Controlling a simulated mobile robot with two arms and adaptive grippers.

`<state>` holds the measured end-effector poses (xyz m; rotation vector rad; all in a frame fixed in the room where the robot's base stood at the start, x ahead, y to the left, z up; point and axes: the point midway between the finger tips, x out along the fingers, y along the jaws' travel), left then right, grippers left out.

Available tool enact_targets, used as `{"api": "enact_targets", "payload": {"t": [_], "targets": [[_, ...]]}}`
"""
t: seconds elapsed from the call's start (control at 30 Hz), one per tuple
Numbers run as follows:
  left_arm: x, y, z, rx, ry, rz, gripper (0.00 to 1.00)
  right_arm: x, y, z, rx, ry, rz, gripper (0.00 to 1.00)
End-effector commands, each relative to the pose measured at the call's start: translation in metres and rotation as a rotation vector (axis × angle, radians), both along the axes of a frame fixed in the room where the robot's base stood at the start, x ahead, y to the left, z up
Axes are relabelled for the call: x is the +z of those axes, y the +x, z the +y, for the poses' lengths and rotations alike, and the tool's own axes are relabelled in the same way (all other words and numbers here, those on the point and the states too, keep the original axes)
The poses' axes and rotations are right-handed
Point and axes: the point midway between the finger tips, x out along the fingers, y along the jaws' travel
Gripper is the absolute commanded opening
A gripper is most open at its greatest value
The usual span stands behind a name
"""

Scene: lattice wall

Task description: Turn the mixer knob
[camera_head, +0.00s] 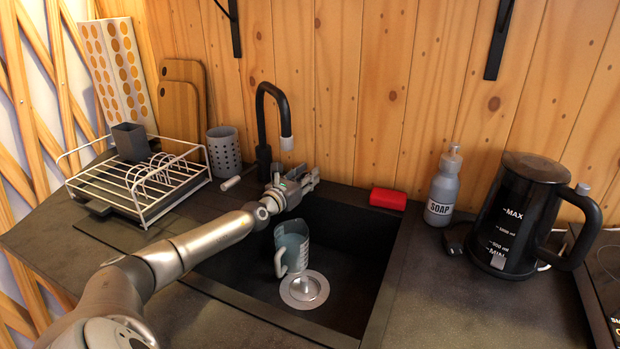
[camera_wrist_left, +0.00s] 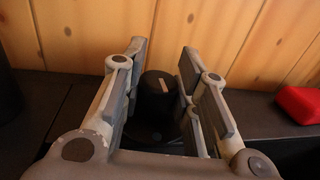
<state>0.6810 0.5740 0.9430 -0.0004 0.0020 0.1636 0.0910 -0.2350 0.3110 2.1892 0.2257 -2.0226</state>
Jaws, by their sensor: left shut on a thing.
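The mixer knob (camera_wrist_left: 156,98) is a dark upright cylinder with a pale line on its top, in the left wrist view. My left gripper (camera_wrist_left: 162,68) has its two fingers on either side of the knob and is shut on it. In the head view my left gripper (camera_head: 308,180) is at the back edge of the sink, just right of the black tap (camera_head: 263,125). The knob is hidden behind the gripper there. My right gripper is not in view.
The dark sink (camera_head: 350,235) holds a measuring jug (camera_head: 291,246). A red sponge (camera_head: 388,199), a soap bottle (camera_head: 443,188) and a black kettle (camera_head: 515,215) stand to the right. A dish rack (camera_head: 140,188) and a grey utensil cup (camera_head: 223,152) are left. The wooden wall is close behind.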

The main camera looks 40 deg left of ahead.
Motion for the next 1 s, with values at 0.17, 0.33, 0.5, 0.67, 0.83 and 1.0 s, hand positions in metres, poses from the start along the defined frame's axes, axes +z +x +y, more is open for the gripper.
{"api": "enact_targets", "payload": {"t": [0.17, 0.33, 0.5, 0.67, 0.83, 1.0], "targets": [[-0.001, 0.001, -0.004, -0.008, -0.003, 0.002, 0.35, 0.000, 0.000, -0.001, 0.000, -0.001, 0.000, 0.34], [-0.001, 0.001, -0.003, -0.005, -0.003, 0.001, 0.51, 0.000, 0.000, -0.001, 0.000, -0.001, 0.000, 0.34], [-0.001, 0.001, -0.001, -0.002, -0.003, 0.001, 0.51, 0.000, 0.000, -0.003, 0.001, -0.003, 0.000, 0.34], [-0.002, 0.000, 0.000, -0.001, -0.002, 0.002, 0.51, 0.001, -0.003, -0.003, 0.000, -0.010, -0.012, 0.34], [-0.001, -0.011, -0.002, -0.001, -0.001, 0.000, 0.51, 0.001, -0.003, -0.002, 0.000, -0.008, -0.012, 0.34], [0.000, -0.028, -0.007, -0.004, 0.000, 0.003, 0.51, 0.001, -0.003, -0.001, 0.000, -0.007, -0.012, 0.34]]}}
